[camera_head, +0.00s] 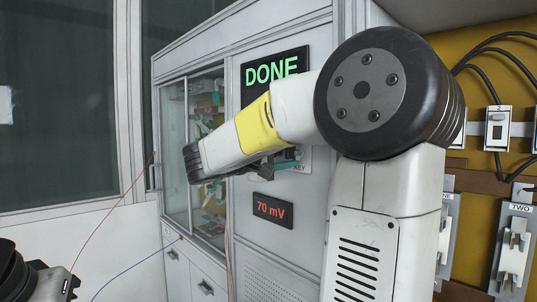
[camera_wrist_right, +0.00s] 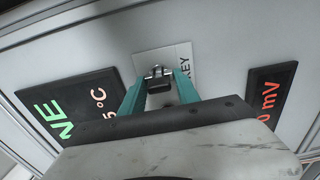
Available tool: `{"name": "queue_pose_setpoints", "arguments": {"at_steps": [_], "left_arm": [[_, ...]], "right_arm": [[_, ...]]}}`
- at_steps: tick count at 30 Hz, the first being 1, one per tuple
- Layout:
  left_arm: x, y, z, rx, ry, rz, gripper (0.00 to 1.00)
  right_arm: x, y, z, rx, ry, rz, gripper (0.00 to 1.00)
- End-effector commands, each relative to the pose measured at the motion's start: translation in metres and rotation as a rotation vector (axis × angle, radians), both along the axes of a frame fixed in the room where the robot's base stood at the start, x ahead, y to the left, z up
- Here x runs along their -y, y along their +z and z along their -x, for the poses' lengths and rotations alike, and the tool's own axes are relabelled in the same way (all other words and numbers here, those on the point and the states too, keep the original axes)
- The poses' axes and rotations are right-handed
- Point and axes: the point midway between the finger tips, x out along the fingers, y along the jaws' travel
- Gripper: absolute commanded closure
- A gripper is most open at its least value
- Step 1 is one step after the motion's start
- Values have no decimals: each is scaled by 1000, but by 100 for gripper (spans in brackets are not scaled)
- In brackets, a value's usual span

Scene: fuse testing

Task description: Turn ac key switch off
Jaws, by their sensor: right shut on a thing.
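The key switch (camera_wrist_right: 157,78) is a small dark key in a metal holder on a white plate (camera_wrist_right: 150,58) marked KEY, seen in the right wrist view. My right gripper (camera_wrist_right: 159,88) has one teal finger on each side of it and is shut on the key. In the head view my right forearm crosses the cabinet front and hides the key; a teal finger (camera_head: 285,159) and part of the KEY plate (camera_head: 304,165) show beneath it. The fingers of my left gripper are outside these views.
The cabinet (camera_head: 277,257) has a green DONE display (camera_head: 270,70), a red 70 mV display (camera_head: 272,210) and a glass-fronted compartment (camera_head: 176,150) at left. Both displays flank the key in the wrist view. At right is a yellow panel with switches (camera_head: 497,130) and cables. Thin wires hang at left.

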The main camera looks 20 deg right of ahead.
Motion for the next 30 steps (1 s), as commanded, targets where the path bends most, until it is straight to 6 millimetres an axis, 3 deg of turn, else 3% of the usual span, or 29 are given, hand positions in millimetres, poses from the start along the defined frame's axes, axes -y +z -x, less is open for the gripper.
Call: {"name": "queue_pose_setpoints", "arguments": {"at_steps": [3, 4, 7, 19, 30], "left_arm": [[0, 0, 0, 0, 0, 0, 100], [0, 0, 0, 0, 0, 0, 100], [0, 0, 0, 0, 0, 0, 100], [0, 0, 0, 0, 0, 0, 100], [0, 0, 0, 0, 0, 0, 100]], "right_arm": [[0, -2, 0, -6, 1, -1, 100], [0, -2, 0, -6, 1, -1, 60], [0, -2, 0, -4, 1, 0, 40], [-6, -1, 2, -1, 1, -1, 40], [-60, -1, 24, -3, 4, 0, 40]]}}
